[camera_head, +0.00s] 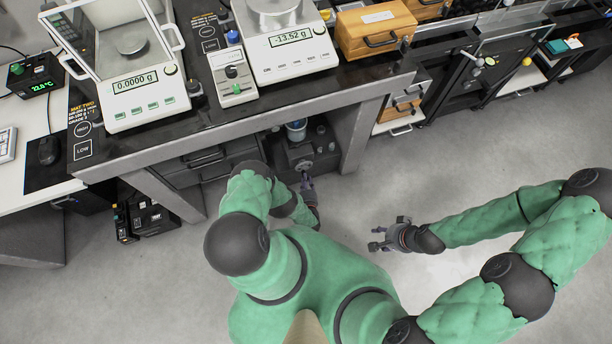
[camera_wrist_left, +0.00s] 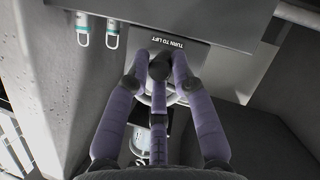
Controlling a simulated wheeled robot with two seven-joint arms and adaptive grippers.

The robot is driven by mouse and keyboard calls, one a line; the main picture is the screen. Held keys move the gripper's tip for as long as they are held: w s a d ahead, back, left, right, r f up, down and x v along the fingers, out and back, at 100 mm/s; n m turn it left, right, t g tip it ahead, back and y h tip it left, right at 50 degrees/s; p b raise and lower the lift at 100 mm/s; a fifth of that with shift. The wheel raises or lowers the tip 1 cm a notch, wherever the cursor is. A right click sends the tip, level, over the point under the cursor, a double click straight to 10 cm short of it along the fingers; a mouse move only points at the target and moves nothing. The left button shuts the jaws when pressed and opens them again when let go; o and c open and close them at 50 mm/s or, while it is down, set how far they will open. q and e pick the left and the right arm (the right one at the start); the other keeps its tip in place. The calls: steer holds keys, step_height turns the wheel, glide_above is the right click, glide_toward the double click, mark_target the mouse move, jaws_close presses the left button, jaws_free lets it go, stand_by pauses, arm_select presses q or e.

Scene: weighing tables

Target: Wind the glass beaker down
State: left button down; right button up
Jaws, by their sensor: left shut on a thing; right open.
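The glass beaker (camera_head: 296,130), with something blue at its rim, stands under the weighing table, on or behind a dark lift unit (camera_head: 302,156). My left gripper (camera_head: 306,178) is at the front of this unit. In the left wrist view my left gripper (camera_wrist_left: 160,72) has its purple fingers closed around a dark knob (camera_wrist_left: 159,68), below a "TURN TO LIFT" label (camera_wrist_left: 168,42). A pale ring shows partly behind the fingers. My right gripper (camera_head: 380,238) is open and empty over the floor.
The table (camera_head: 240,132) overhangs the lift unit, with a table leg (camera_head: 362,138) to its right and drawers (camera_head: 208,158) to its left. Two balances (camera_head: 140,95) (camera_head: 290,45) stand on top. The floor (camera_head: 440,180) to the right is clear.

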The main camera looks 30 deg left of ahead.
arm_select(q)
steer(key=shift+w+a+r+n, duration=0.2)
steer(key=shift+w+a+n, duration=0.15)
steer(key=shift+w+n, duration=0.1)
stand_by(3.0)
steer(key=c, duration=1.1)
jaws_free()
steer(key=shift+t, duration=0.3)
steer(key=shift+v, duration=3.95)
steer(key=shift+d+f, duration=0.1)
